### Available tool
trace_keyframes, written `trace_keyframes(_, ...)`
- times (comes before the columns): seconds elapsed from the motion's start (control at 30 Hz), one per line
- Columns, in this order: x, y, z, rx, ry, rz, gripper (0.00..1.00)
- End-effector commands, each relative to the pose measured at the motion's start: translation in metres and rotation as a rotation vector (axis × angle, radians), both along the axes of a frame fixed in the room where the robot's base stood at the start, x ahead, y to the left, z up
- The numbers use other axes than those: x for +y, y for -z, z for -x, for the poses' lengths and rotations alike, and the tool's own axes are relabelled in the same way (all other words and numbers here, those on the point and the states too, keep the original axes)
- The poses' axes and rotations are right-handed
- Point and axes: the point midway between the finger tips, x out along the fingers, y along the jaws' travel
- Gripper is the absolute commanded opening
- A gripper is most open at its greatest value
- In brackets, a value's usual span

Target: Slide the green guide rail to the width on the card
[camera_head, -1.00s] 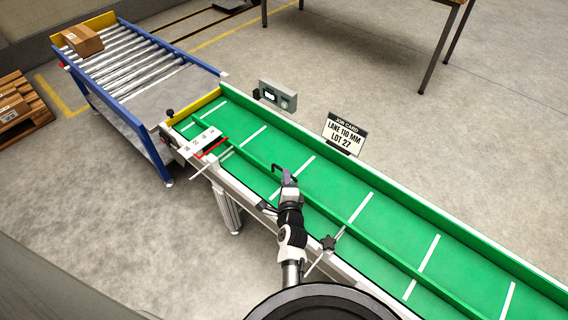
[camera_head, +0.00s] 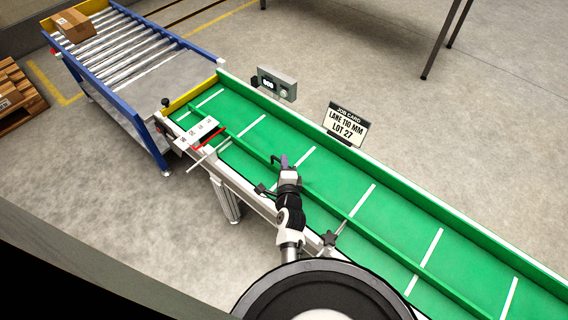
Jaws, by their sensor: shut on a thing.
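The green guide rail (camera_head: 400,259) runs lengthwise along the green belt, nearer its front edge than its back wall. My gripper (camera_head: 281,161) reaches over the belt's front edge and is shut on the rail, though the fingertips are small and partly hide the contact. The job card (camera_head: 345,124) stands behind the belt and reads "LANE 110 MM, LOT 27". A white scale plate (camera_head: 199,132) sits at the belt's left end with a red marker (camera_head: 209,139) beside it. Its figures are too small to read.
Dark clamp knobs stand at the front edge, one left of my gripper (camera_head: 262,189) and one to its right (camera_head: 328,238). A grey box with a display (camera_head: 277,83) stands behind the belt. A blue-framed roller conveyor (camera_head: 135,60) adjoins the left end.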

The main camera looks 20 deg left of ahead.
Motion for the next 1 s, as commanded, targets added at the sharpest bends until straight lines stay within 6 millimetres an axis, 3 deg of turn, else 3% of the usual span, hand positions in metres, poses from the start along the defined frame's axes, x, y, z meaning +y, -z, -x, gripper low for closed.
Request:
trace_keyframes(0.27, -0.001, 0.001, -0.003, -0.001, 0.001, 0.000, 0.00)
trace_keyframes(0.6, -0.023, 0.003, -0.063, -0.003, 0.003, -0.001, 0.00)
trace_keyframes(0.7, -0.026, 0.002, -0.073, -0.001, 0.001, 0.000, 0.00)
trace_keyframes(1.0, -0.027, 0.000, -0.075, 0.001, -0.002, 0.000, 0.00)
